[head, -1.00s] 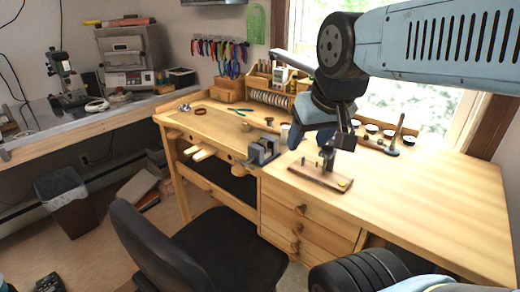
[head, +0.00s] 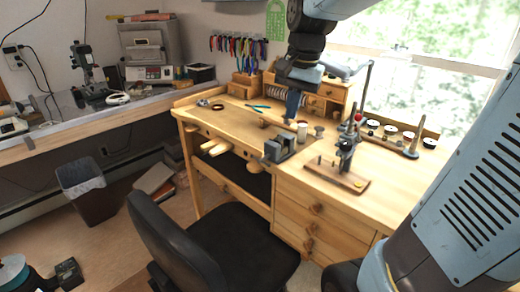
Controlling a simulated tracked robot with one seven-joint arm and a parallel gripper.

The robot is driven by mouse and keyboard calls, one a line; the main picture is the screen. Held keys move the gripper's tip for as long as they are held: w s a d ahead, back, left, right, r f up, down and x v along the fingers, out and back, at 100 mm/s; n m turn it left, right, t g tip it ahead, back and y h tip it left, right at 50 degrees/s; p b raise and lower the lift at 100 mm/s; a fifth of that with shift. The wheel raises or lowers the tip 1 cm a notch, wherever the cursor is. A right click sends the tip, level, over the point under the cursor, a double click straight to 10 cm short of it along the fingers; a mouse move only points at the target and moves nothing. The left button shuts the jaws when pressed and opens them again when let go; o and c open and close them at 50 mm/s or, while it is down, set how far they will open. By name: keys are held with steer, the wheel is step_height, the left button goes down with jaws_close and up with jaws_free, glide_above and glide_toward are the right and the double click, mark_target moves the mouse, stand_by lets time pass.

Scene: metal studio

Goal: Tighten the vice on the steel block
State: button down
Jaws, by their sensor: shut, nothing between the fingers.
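The small grey vice (head: 284,147) sits at the front edge of the wooden workbench, left of the drawers. Its jaws are too small in the picture to tell their gap, and I cannot make out the steel block apart from the vice. My gripper (head: 291,117) points down, shut and empty. In the picture its fingertips are just above the vice and a little right of its middle; they appear apart from it. Whether they are directly over the vice or behind it is hard to tell.
Right of the vice, a small tool stand (head: 347,152) rises from a wooden base (head: 337,176). A white-sided spool (head: 302,131) stands behind the vice. Blue pliers (head: 257,106) lie on the bench. A black chair (head: 215,240) stands in front.

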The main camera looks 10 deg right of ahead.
mark_target(264, 159)
steer(key=w+a+f+m+g, duration=0.2)
steer(key=w+f+m+g, duration=0.15)
steer(key=w, duration=0.55)
steer(key=shift+m+t+y, duration=0.35)
steer(key=shift+t+y, duration=0.05)
steer(key=shift+t, duration=0.05)
steer(key=f, duration=0.4)
steer(key=s+a+f, duration=0.1)
steer(key=f, duration=0.4)
steer(key=a+f, duration=0.1)
steer(key=f, duration=0.3)
steer(key=shift+s+f, duration=0.25)
steer(key=shift+f, duration=0.05)
